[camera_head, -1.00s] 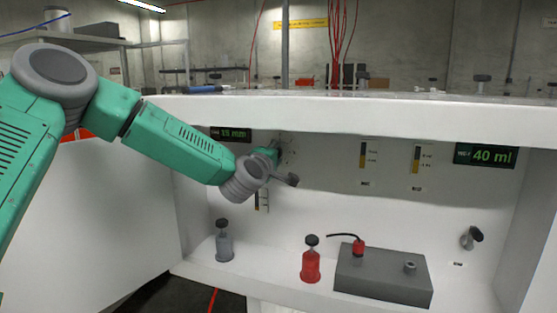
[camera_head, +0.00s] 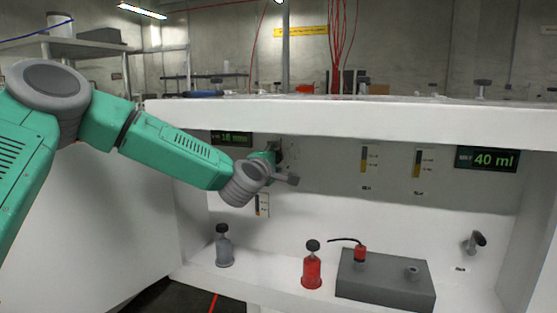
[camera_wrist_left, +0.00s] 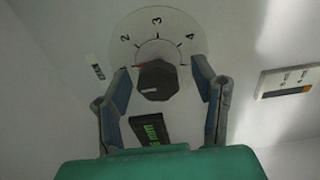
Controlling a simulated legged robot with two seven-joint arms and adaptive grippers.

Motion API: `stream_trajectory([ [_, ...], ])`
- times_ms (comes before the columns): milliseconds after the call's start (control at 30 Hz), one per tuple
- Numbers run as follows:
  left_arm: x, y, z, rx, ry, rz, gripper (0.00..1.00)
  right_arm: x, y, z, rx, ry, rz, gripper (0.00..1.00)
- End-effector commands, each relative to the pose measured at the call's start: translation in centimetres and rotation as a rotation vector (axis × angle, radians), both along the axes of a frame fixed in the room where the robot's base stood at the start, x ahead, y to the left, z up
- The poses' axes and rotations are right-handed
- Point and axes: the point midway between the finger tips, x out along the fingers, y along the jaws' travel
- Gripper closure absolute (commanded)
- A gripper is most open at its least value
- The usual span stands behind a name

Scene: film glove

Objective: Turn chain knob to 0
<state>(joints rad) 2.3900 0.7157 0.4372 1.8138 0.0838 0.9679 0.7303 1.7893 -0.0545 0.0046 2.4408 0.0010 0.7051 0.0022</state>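The chain knob (camera_wrist_left: 157,82) is black and sits on a round white dial (camera_wrist_left: 160,27) marked 2, 3 and 4 in the left wrist view. A short red mark shows at the knob's upper left, nearest the 2. My left gripper (camera_wrist_left: 160,72) is open, with one finger on each side of the knob and gaps between. The display also shows in the left wrist view (camera_wrist_left: 152,129). My right gripper is out of view.
A grey bottle (camera_head: 224,248), a red bottle (camera_head: 312,268) and a grey block (camera_head: 385,287) stand on the cabinet floor. Another knob (camera_head: 475,241) is on the back wall at right.

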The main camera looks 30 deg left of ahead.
Motion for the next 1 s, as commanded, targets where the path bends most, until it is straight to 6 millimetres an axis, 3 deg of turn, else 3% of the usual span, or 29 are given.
stream_trajectory([
  [367, -0.7, -0.5, 0.1, 0.003, 0.001, -0.006, 0.47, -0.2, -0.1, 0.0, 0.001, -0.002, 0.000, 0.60],
  [800, -9.0, -2.1, -0.2, -0.003, 0.001, -0.005, 0.47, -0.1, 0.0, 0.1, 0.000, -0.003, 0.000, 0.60],
  [1000, -11.2, -2.6, -0.2, -0.001, 0.002, -0.003, 0.47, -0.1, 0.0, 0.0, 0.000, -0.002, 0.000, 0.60],
])
